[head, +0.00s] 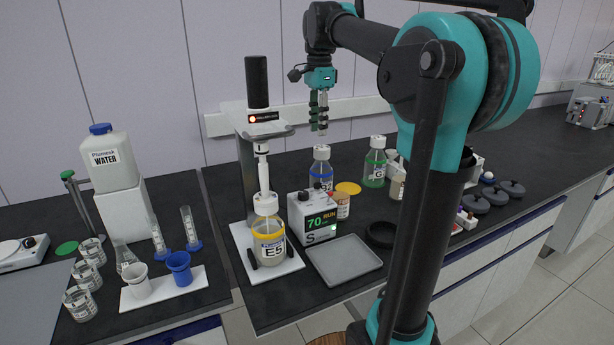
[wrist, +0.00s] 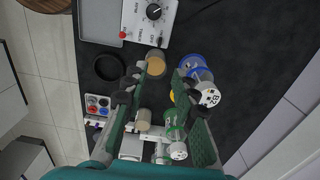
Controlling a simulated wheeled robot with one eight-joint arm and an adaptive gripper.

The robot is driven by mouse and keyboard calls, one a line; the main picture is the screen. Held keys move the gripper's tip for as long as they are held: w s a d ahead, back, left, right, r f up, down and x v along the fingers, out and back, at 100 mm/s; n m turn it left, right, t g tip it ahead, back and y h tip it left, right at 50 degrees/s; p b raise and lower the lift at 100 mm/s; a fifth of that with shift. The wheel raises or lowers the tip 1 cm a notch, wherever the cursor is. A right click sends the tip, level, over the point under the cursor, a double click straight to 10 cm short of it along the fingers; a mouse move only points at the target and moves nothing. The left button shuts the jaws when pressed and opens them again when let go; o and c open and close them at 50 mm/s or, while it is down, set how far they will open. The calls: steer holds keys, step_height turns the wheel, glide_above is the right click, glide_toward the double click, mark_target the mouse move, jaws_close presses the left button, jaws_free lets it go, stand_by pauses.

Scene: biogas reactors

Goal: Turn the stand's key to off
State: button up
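The stirrer stand (head: 247,170) is at the centre left in the head view. Its head carries a dark strip with a small glowing red-orange light (head: 253,119). A bottle marked E5 (head: 268,243) with a yellow band stands on its white base. A white box (head: 311,217) beside it shows a green 70 and RUN. The wrist view shows this box's top (wrist: 150,18) with a red button and knobs. I cannot make out a key. My gripper (head: 319,122) hangs above the bench, right of the stand head. Its fingers in the wrist view (wrist: 158,85) are apart and empty.
Below my gripper stand a blue-banded bottle (head: 321,168), a green-banded bottle (head: 374,162) and a brown jar (head: 340,206). A grey tray (head: 344,261) lies in front of the box. A black ring (head: 381,234) lies right of the tray.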

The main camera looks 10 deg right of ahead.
mark_target(317, 186)
step_height(317, 186, down, 17)
steer(key=shift+f, duration=0.1)
stand_by(0.4)
steer(key=shift+c, duration=0.2)
jaws_close()
